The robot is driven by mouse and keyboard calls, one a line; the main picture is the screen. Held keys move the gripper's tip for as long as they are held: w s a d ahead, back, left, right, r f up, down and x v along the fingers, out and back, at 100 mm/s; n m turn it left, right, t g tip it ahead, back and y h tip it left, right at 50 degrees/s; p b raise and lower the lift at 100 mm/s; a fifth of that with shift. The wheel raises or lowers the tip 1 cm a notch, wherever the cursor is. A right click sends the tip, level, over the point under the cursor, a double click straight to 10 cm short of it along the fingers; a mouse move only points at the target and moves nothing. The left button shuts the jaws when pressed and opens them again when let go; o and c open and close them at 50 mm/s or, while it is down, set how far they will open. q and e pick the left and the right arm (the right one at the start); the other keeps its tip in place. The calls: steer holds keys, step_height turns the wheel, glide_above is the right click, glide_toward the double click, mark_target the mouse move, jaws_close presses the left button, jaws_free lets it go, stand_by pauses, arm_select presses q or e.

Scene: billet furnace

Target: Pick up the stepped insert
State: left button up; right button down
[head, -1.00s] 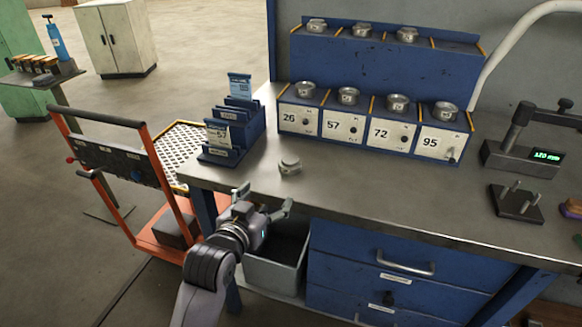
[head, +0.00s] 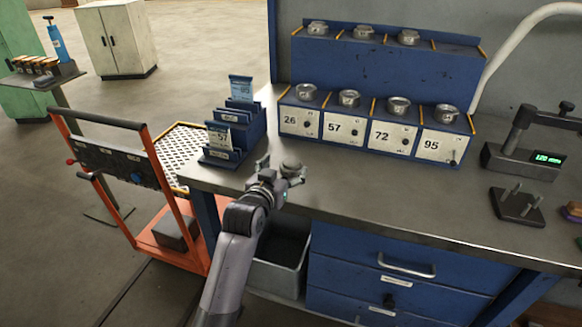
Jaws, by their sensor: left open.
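The stepped insert (head: 291,168) is a small grey metal piece with a narrower top, lying on the workbench near its front left edge. My left gripper (head: 282,172) is at the insert, with its fingers spread open, one on the left and one on the right of it. The gripper and wrist hide the near lower part of the insert. I cannot tell whether the fingers touch it. My right gripper is not in view.
A blue rack (head: 376,128) with numbered bins and round metal pieces stands behind on the workbench (head: 360,194). A blue card holder (head: 232,140) is just left of the gripper. A gauge (head: 520,160) and a pegged block (head: 516,205) are at right. An orange cart (head: 150,170) stands left.

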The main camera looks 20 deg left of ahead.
mark_target(290, 164)
arm_select(q)
steer(key=w, duration=0.3)
steer(key=w+f, duration=0.1)
steer(key=shift+w+d+f, duration=0.1)
steer(key=shift+w+d, duration=0.15)
steer(key=shift+d, duration=0.05)
steer(key=shift+c, duration=0.4)
jaws_close()
stand_by(0.5)
